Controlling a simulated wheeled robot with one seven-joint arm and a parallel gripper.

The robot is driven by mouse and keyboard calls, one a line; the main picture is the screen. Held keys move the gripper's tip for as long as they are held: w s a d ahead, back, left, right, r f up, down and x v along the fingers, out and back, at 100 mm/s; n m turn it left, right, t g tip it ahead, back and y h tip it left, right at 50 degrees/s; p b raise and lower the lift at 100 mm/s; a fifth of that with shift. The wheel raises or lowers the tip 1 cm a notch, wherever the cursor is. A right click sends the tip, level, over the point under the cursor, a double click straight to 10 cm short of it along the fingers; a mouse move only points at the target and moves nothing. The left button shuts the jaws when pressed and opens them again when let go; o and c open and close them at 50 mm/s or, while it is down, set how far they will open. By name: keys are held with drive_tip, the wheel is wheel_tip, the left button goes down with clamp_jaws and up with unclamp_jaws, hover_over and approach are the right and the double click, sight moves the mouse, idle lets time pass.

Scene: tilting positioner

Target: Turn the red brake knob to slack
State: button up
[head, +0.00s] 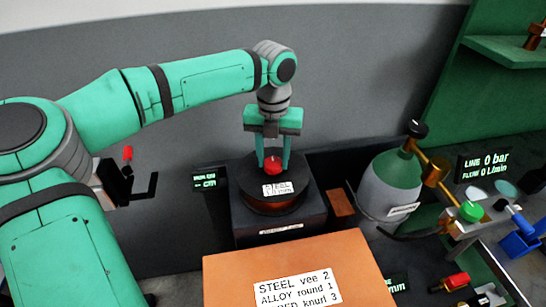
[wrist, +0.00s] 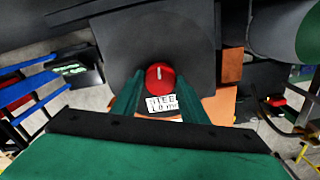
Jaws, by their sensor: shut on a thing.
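The red brake knob (head: 273,165) sits on top of a dark round spool (head: 257,187) with a white label reading STEEL. My gripper (head: 273,158) points down over it, shut on the knob with one finger on each side. In the wrist view the knob (wrist: 160,77) shows between the two green fingers of my gripper (wrist: 160,78). A pale line on the knob's top points toward the top of that picture. The fingers partly hide the knob's sides. I see no readable slack mark near the knob.
An orange board (head: 235,275) with a white label is in front of the spool's dark box (head: 270,232). A green-grey gas cylinder (head: 390,185) with a gauge display (head: 482,166) reading 0 bar stands to the right. A small lit display (head: 205,180) is left of the spool.

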sight(273, 162)
drive_tip(key=shift+a+n, duration=0.1)
drive_tip(key=shift+n, duration=0.5)
drive_tip(key=o, duration=1)
drive_tip(key=shift+o, duration=0.2)
drive_tip(key=shift+r, duration=0.1)
wheel_tip(273, 162, up, 11)
drive_tip(key=shift+f, duration=0.2)
